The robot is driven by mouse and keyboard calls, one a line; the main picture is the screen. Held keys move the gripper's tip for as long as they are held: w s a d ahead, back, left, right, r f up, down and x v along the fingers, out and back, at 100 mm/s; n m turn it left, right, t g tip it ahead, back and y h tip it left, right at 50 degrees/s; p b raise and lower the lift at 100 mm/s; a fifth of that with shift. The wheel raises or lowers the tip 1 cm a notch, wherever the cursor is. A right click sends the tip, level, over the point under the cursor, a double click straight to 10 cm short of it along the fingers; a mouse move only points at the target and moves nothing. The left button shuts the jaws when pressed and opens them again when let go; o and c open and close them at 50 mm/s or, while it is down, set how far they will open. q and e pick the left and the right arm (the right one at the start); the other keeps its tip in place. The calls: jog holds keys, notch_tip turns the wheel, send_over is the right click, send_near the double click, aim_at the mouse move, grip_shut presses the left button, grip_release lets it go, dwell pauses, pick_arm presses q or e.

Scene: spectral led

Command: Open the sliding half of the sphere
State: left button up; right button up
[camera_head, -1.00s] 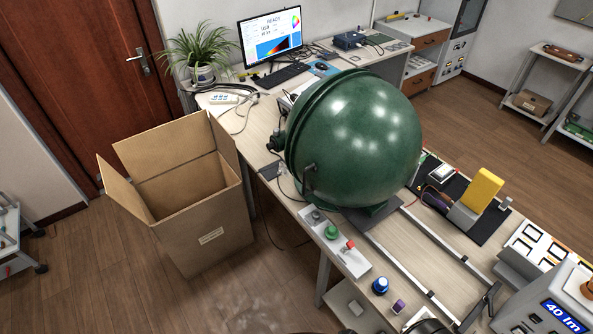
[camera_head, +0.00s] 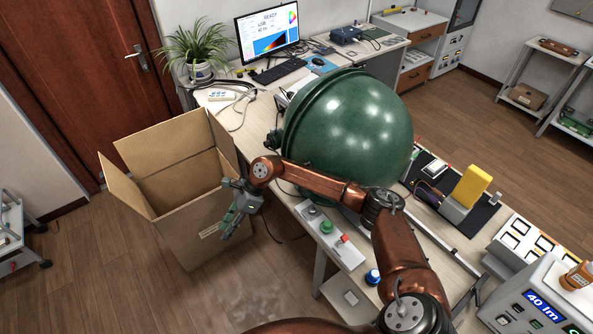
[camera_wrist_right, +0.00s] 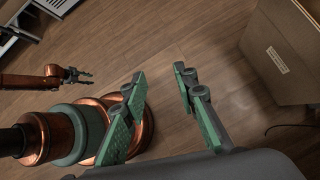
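The large dark green sphere (camera_head: 352,128) stands on the bench, its two halves together at the flanged seam on its left side. My right gripper (camera_head: 233,226) hangs left of the sphere, in front of the cardboard box and apart from the sphere. In the right wrist view its green-padded fingers (camera_wrist_right: 159,76) are spread with nothing between them. My left gripper (camera_wrist_right: 79,75) shows small at the left of the right wrist view, its fingers apart and empty. It is outside the head view.
An open cardboard box (camera_head: 205,235) stands on the floor left of the bench. A rail (camera_head: 449,238) runs right of the sphere. A yellow block (camera_head: 473,183) stands farther right.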

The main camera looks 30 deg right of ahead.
jog(key=d+r+n+h, duration=0.2)
jog(key=d+r+h, duration=0.25)
jog(key=d, duration=0.35)
jog(key=w+d+r+n+t+h+p, duration=0.1)
jog(key=d+r+n+h, duration=0.1)
jog(key=d+r+h, duration=0.5)
jog(key=d+r+n+h, duration=0.15)
jog(key=d+r, duration=0.25)
jog(key=d, duration=0.6)
pick_arm(q)
notch_tip(320, 180, up, 2)
jog(key=shift+w+a+r+p, duration=0.1)
jog(key=shift+p, duration=0.35)
pick_arm(e)
jog(key=x, duration=0.7)
jog(key=shift+y, duration=0.3)
jog(key=shift+o, duration=0.6)
jog(key=shift+w+d, duration=0.1)
jog(key=shift+d, duration=0.05)
jog(key=c, duration=0.5)
jog(key=shift+r, duration=0.15)
grip_shut()
